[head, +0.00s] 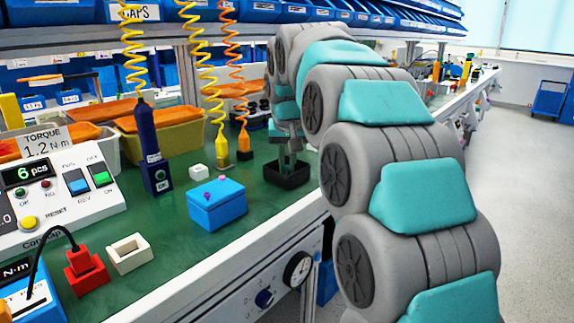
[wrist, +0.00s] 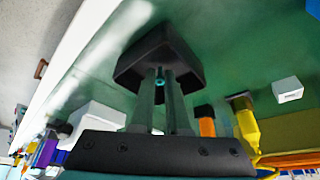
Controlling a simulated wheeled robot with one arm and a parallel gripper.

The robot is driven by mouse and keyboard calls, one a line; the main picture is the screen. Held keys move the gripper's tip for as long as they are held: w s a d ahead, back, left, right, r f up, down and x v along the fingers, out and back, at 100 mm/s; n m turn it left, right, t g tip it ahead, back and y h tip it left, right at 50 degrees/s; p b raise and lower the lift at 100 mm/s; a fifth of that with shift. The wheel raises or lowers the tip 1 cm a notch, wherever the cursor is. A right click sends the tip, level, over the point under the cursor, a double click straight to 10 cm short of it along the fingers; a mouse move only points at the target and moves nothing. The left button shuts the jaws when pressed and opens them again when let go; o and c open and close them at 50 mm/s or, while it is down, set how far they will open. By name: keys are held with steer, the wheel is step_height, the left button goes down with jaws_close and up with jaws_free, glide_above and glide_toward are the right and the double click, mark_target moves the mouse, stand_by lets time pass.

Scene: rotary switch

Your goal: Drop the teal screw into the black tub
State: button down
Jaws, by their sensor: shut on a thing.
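The black tub (head: 275,177) stands on the green bench top, near its front edge. My gripper (head: 289,164) points down at the tub's opening, partly hidden by the tub's rim in the head view. In the wrist view the two fingers of my gripper (wrist: 160,84) reach over the black tub (wrist: 128,68). The teal screw (wrist: 160,76) shows as a small teal piece between the fingertips, and my gripper is shut on it. It lies within the tub's outline there. Its exact height over the tub floor cannot be told. In the head view the screw is hidden.
A blue box (head: 217,206) with small purple parts on top stands left of the tub. A white block (head: 198,171) and hanging yellow (head: 221,150) and orange (head: 243,141) screwdrivers are close by. Yellow bins (head: 165,137) stand behind. The bench edge is just in front.

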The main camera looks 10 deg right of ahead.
steer(key=shift+f, duration=0.2)
steer(key=shift+f, duration=0.2)
steer(key=c, duration=0.9)
jaws_free()
steer(key=shift+r, duration=0.1)
steer(key=v, duration=1.2)
steer(key=shift+r, duration=0.15)
steer(key=s+f+g, duration=0.2)
steer(key=s+f, duration=0.8)
steer(key=s, duration=0.2)
steer(key=s+f+n+g, duration=0.1)
steer(key=s+f+g, duration=0.1)
steer(key=s+f, duration=0.9)
steer(key=s+f+g, duration=0.2)
steer(key=s+f, duration=0.9)
steer(key=s, duration=0.4)
steer(key=shift+s+d+n+y, duration=0.15)
steer(key=shift+d+n+y, duration=0.15)
steer(key=shift+d+n, duration=0.1)
